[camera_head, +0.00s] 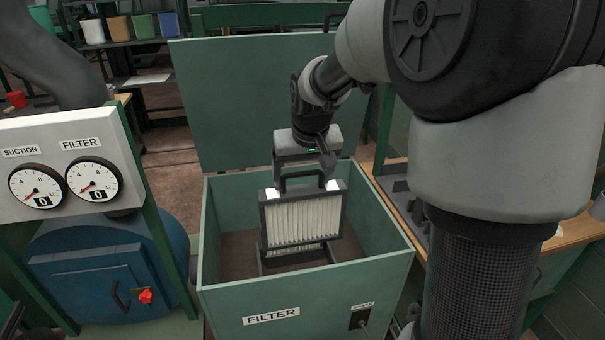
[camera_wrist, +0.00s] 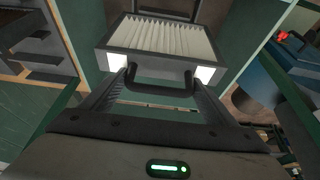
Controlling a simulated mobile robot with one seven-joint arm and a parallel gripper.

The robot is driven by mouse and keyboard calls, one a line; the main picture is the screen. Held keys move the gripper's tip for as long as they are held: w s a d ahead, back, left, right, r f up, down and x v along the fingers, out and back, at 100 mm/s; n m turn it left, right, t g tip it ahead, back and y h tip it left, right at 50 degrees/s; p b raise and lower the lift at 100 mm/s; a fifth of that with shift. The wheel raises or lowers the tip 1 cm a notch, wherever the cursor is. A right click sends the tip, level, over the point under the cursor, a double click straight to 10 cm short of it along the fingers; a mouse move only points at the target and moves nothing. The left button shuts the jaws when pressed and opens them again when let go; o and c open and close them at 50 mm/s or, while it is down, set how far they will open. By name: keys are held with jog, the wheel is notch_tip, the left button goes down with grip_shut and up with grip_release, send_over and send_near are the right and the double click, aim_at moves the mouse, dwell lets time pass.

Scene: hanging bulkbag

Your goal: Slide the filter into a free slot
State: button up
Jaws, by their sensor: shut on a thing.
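The filter (camera_head: 303,221) is a dark-framed panel with white pleats and a black handle on top. It hangs upright inside the open green filter box (camera_head: 270,285), with its upper part near the level of the box rim. My gripper (camera_head: 303,178) is above it, shut on its handle. The wrist view shows the filter (camera_wrist: 163,40) and its handle (camera_wrist: 160,87) between my gripper's fingers (camera_wrist: 160,80). A dark slot frame (camera_head: 300,259) shows low in the box, below and behind the filter. The filter's lower edge overlaps this frame in view, and I cannot tell whether they touch.
The box's green lid (camera_head: 255,95) stands open at the back. A panel with two gauges (camera_head: 65,170) and a blue tank (camera_head: 110,265) stand at the left. A wooden bench (camera_head: 565,232) is at the right. Inside the box, there is room on both sides of the filter.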

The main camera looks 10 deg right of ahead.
jog(key=shift+f+b, duration=5.95)
jog(key=shift+f, duration=2.7)
notch_tip(320, 180, down, 7)
jog(key=b, duration=0.5)
jog(key=shift+f+b, duration=0.2)
jog(key=shift+b, duration=0.2)
jog(key=o, duration=1.8)
jog(key=p, duration=0.5)
send_near(303, 231)
notch_tip(303, 231, down, 3)
jog(key=s+r+t, duration=0.1)
jog(key=s+r, duration=0.2)
jog(key=s, duration=1.8)
notch_tip(303, 231, up, 23)
jog(key=p, duration=2.2)
jog(key=shift+d+f+p, duration=0.2)
jog(key=shift+p, duration=0.15)
